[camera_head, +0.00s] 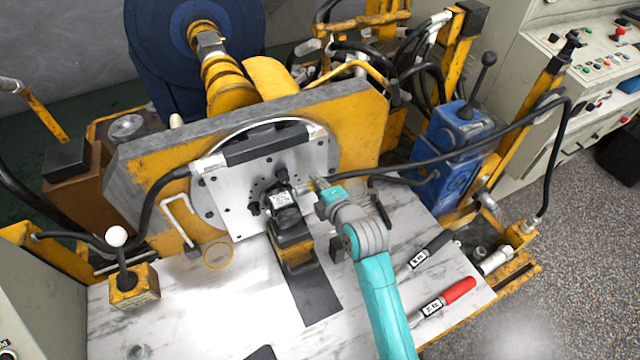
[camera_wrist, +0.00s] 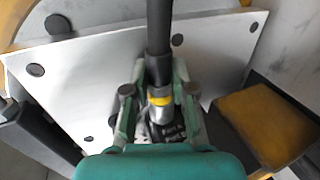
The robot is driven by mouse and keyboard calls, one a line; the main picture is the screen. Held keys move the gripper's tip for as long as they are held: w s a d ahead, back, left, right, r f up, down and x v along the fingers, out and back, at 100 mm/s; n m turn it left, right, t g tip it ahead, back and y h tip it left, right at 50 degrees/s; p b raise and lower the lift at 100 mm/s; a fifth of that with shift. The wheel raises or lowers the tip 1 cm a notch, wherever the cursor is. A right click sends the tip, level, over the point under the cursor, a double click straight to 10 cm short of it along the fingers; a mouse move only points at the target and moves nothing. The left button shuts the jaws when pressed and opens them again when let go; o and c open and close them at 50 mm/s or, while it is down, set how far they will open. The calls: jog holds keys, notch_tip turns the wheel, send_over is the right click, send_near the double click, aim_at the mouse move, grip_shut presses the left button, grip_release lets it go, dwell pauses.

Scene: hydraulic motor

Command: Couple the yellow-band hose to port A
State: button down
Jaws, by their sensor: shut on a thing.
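My gripper (camera_head: 318,192) is at the face of the bright metal plate (camera_head: 228,205), just right of the dark motor (camera_head: 283,212). In the wrist view my gripper (camera_wrist: 159,95) is shut on the end of the yellow-band hose (camera_wrist: 158,40). The hose is black, with a yellow band above a silver fitting, between the fingers. The fitting end points at dark parts (camera_wrist: 172,132) just beyond it. My gripper's body hides part of that area. I cannot tell whether the fitting touches a port, and no port letter is readable.
The motor stands on a yellow-and-black support (camera_head: 293,250) on the pale marbled worktop (camera_head: 215,305). A black-handled tool (camera_head: 430,250) and a red-handled tool (camera_head: 445,297) lie at right. A blue unit (camera_head: 450,145) stands behind them. A lever box (camera_head: 133,285) is at left.

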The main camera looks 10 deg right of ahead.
jog(key=shift+s+a, duration=0.1)
jog(key=shift+a, duration=0.35)
jog(key=c, duration=0.9)
grip_release()
jog(key=shift+s, duration=0.1)
jog(key=shift+v, duration=3.45)
jog(key=shift+r, duration=0.1)
jog(key=v, duration=1.2)
jog(key=shift+d, duration=0.1)
